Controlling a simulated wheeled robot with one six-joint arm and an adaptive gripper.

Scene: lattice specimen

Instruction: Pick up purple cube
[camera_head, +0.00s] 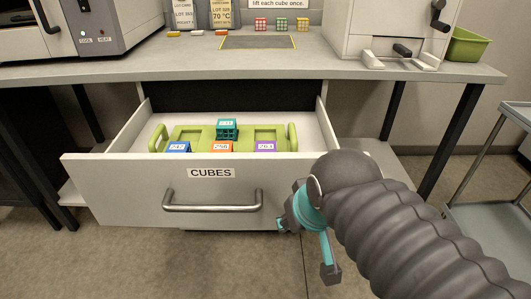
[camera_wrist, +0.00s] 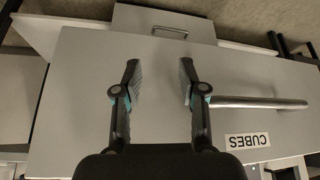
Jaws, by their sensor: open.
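The purple cube (camera_head: 265,147) with a white label sits at the right in a green tray (camera_head: 292,135) inside the open drawer; its lower part is hidden by the drawer front. A teal cube (camera_head: 227,129), an orange cube (camera_head: 221,147) and a blue cube (camera_head: 179,147) are in the same tray. My gripper (camera_head: 304,245) is open, in front of the drawer front and to the right of its handle, lower than the cubes. In the wrist view the open fingers (camera_wrist: 159,72) are empty and face the grey drawer front; no cube shows there.
The drawer front (camera_head: 110,185) carries a CUBES label and a metal bar handle (camera_head: 212,207), also seen in the wrist view (camera_wrist: 265,104). The counter (camera_head: 130,68) overhangs the drawer's back. A grey cart (camera_head: 490,215) stands at the right.

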